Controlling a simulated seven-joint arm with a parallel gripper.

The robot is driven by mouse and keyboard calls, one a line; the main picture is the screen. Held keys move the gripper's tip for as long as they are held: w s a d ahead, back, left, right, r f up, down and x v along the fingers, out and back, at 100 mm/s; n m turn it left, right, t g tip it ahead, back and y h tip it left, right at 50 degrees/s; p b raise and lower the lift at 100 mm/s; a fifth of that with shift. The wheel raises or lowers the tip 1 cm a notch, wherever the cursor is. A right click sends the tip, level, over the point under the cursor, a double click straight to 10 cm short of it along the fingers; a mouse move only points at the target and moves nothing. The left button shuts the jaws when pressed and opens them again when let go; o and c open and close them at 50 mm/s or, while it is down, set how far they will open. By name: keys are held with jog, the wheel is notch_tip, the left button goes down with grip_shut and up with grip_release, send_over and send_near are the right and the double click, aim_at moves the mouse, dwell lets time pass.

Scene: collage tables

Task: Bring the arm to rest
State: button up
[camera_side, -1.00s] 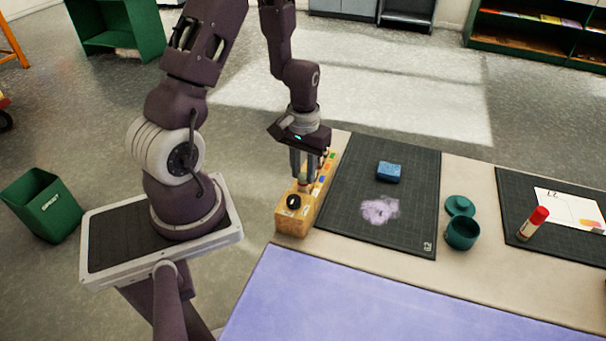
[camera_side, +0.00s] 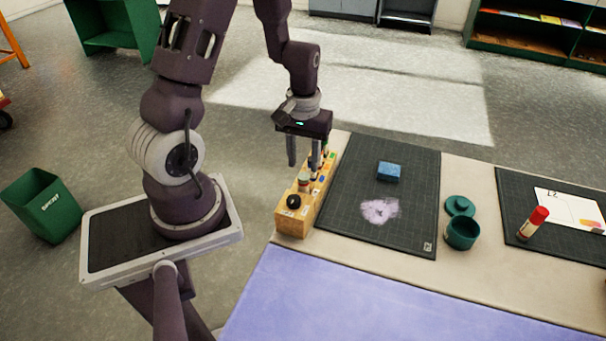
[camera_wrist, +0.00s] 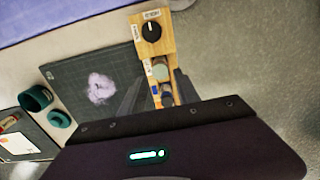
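My gripper (camera_side: 303,167) is open, its two fingers pointing down above the wooden rack (camera_side: 284,222) at the left edge of the table. Nothing shows between the fingers in the side view. In the wrist view the fingers (camera_wrist: 157,80) are spread, with the rack (camera_wrist: 157,87) seen below and between them. The rack holds a black knob-like piece (camera_side: 293,202), a pale green-topped piece (camera_side: 304,184) and others partly hidden by the fingers.
A dark mat (camera_side: 345,215) bears a blue block (camera_side: 389,172) and a pale purple smudge (camera_side: 380,210). The purple front area (camera_side: 370,300) is clear.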

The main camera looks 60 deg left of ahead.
jog(key=shift+r, duration=1.2)
jog(key=d+r+m+t, duration=0.2)
jog(key=d+r+m, duration=0.2)
jog(key=d+r, duration=0.5)
jog(key=s+d+r+m+t, duration=0.3)
jog(key=s+d+r+m, duration=0.2)
jog(key=s+r, duration=0.6)
jog(key=shift+s+r+t, duration=0.25)
jog(key=shift+t, duration=0.05)
